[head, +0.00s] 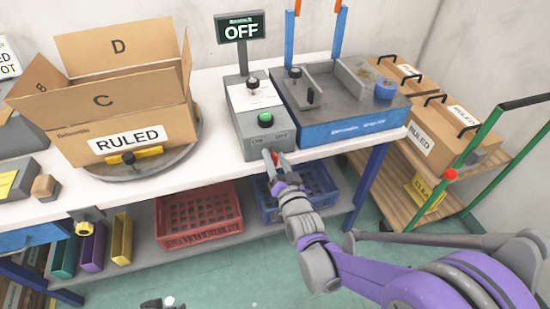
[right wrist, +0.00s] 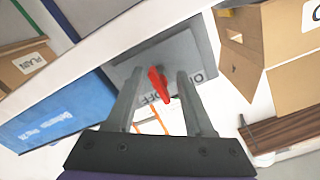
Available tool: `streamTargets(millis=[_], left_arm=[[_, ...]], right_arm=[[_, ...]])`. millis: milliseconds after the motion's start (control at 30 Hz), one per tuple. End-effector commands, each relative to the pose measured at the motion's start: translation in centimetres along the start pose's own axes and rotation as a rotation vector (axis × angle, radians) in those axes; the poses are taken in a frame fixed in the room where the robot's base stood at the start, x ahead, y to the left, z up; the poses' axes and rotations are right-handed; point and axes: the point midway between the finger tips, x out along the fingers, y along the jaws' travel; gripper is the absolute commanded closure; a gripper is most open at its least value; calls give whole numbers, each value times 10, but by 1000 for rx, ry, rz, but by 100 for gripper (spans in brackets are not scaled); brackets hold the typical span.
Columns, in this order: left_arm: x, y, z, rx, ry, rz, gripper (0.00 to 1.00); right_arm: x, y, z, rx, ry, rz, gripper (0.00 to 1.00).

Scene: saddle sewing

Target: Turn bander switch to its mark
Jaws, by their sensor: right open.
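The bander switch is a red lever (right wrist: 160,84) on the front of a grey control box (head: 247,125). The box face carries ON and OFF lettering, and a dark display (head: 240,28) on a post behind it reads OFF. In the right wrist view the lever stands tilted between the fingers of my right gripper (right wrist: 161,73), which are open with gaps on both sides. In the head view my right gripper (head: 272,156) is at the box's front edge and hides most of the lever.
A green button (head: 265,119) and black knob sit on top of the box. A blue-fronted machine (head: 355,128) stands close on the right. An open RULED carton (head: 125,118) rests on a round turntable to the left. Red and blue crates (head: 196,222) sit below.

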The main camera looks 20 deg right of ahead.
Motion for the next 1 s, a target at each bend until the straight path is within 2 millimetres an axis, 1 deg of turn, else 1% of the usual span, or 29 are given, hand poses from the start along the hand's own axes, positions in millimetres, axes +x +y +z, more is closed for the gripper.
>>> streamTargets(millis=[67, 167, 400, 500, 600, 767, 1000], left_arm=[[-1, 0, 0, 0, 0, 0, 50], [-2, 0, -1, 0, 1, 0, 50], [-5, 0, -2, 0, 2, 0, 50], [-6, 0, -2, 0, 2, 0, 50], [-6, 0, -2, 0, 2, 0, 50], [-7, 0, -2, 0, 3, 0, 50], [-7, 0, -2, 0, 2, 0, 50]], right_arm=[[-6, 0, 0, 0, 0, 0, 47], [-21, 0, 0, 0, 0, 0, 47], [-71, -1, 0, 0, 0, -1, 47], [-87, -1, 0, 1, 0, -1, 47], [-99, 0, 0, 1, 0, 0, 47], [-107, 0, 0, 1, 0, 0, 47], [-107, 0, 0, 1, 0, 0, 47]])
